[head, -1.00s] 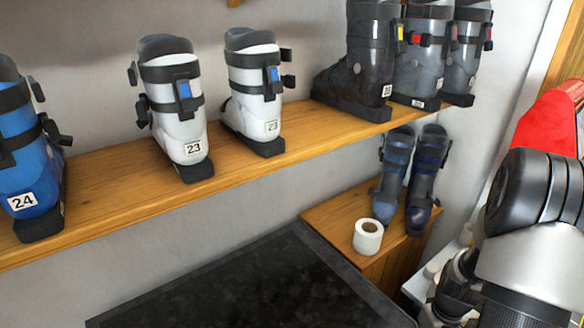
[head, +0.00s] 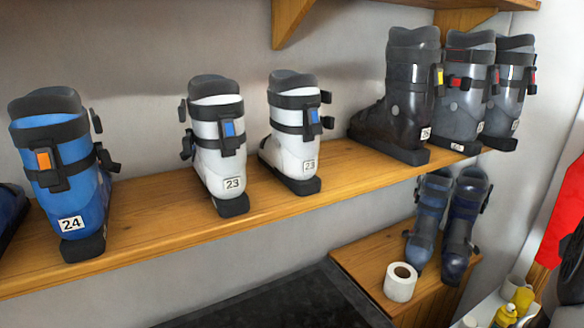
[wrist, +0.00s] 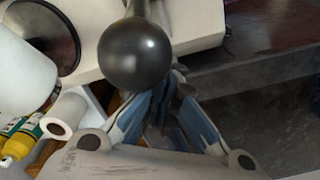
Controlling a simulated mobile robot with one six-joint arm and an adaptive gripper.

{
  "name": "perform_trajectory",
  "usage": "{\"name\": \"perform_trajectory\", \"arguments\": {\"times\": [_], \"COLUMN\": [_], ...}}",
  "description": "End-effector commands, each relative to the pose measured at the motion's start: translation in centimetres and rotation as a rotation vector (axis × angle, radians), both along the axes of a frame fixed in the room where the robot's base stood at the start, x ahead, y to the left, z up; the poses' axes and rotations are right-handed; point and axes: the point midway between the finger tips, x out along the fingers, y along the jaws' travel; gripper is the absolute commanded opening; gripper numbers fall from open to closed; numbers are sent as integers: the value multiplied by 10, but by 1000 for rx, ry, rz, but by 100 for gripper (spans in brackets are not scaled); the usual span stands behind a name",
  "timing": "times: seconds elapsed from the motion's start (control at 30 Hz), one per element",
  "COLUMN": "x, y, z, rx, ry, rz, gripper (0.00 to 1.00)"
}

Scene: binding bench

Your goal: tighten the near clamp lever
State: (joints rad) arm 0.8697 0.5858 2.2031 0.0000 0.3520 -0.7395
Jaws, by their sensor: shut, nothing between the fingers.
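In the wrist view, a dark lever with a glossy black ball knob (wrist: 134,52) shows close up at the top middle. Its stem runs up out of the frame, and I cannot tell which clamp it belongs to. My gripper (wrist: 165,92) is at the bottom of that view, shut and empty. Its scuffed grey body has a round dark pivot on each side. The fingertips are hard to pick out against blue-grey shapes beneath the knob. The knob looks apart from the fingers, though depth is unclear. The head view shows no clamp lever and no gripper.
A wooden shelf (head: 140,250) bears several ski boots, including a blue one (head: 62,165). A white roll (head: 400,283) stands on a lower ledge beside dark blue boots (head: 460,220). A yellow bottle (wrist: 22,142) is at the wrist view's left. A dark bench top (head: 290,303) looks bare.

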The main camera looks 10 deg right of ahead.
Motion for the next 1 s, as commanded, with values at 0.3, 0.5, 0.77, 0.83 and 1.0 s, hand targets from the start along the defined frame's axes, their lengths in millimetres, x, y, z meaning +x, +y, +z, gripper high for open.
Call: {"name": "perform_trajectory", "arguments": {"times": [0.3, 0.5, 0.77, 0.83, 1.0], "x": [-18, -29, -42, -45, -47], "y": [-7, -11, -17, -18, -19], "z": [7, 10, 16, 17, 17], "rx": [1, 1, 0, 0, 0], "ry": [1, 1, 0, 1, 1], "rz": [-4, -4, -3, -2, -2], "gripper": [0, 0, 0, 0, 0]}}
